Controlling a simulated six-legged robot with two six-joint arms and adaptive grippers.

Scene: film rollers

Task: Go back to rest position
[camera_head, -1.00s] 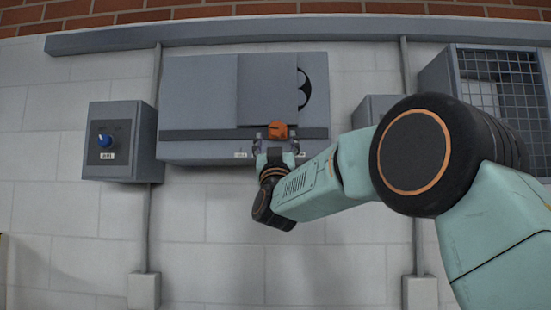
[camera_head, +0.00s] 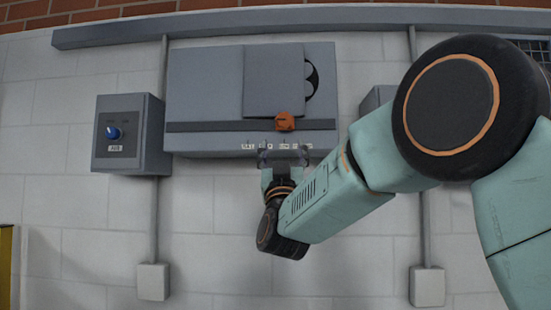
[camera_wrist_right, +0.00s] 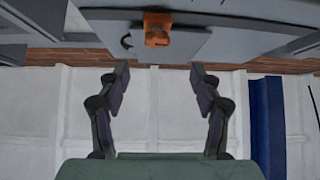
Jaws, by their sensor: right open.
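My right gripper (camera_head: 284,155) is open and empty in the head view, just below the grey wall box. In the right wrist view its two fingers (camera_wrist_right: 160,80) stand wide apart with nothing between them. The orange knob (camera_head: 285,121) is on the front of the grey box (camera_head: 205,85), at the lower edge of its sliding panel (camera_head: 272,75). The orange knob also shows in the right wrist view (camera_wrist_right: 157,29), beyond the fingertips and apart from them. My left gripper is not in view.
A small grey box with a blue dial (camera_head: 114,133) is on the wall to the left. A grey rail (camera_head: 300,20) runs along the top. Conduits run down to small wall boxes (camera_head: 153,282). A mesh-covered box is partly hidden behind my right arm.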

